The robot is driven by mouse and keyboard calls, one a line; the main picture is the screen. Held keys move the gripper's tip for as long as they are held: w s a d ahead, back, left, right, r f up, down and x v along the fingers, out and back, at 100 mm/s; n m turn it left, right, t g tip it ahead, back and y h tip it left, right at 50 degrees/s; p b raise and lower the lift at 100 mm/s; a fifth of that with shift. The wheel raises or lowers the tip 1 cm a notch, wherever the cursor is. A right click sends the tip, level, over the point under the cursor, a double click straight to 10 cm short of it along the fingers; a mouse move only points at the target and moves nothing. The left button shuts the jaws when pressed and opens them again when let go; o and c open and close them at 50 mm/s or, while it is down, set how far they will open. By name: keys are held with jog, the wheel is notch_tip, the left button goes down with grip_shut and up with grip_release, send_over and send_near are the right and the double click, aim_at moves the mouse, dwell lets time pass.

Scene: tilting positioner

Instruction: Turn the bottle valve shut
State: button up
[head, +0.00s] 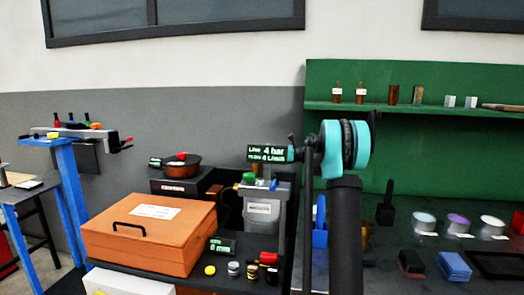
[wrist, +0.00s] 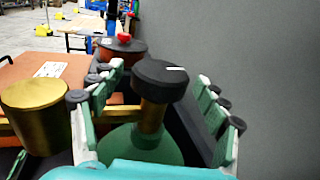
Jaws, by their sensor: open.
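In the wrist view a round black valve knob (wrist: 160,84) with a white mark on top sits on a brass stem (wrist: 151,119) above a green bottle (wrist: 142,150). My gripper (wrist: 158,73) is open, with one finger left of the knob and one to the right. Gaps show on both sides, and I see no contact. In the head view a display (head: 268,153) reads a line value of 4 bar and, less clearly, 4 L/min below.
A brass cylinder (wrist: 34,112) stands close left of my fingers in the wrist view. A grey wall (wrist: 250,60) rises to the right. In the head view an orange case (head: 150,236), a red-knobbed pot (head: 180,168) and a 0 mm display (head: 221,246) stand left of my arm.

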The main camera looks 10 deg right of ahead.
jog(key=shift+x, duration=0.9)
jog(key=c, duration=1.2)
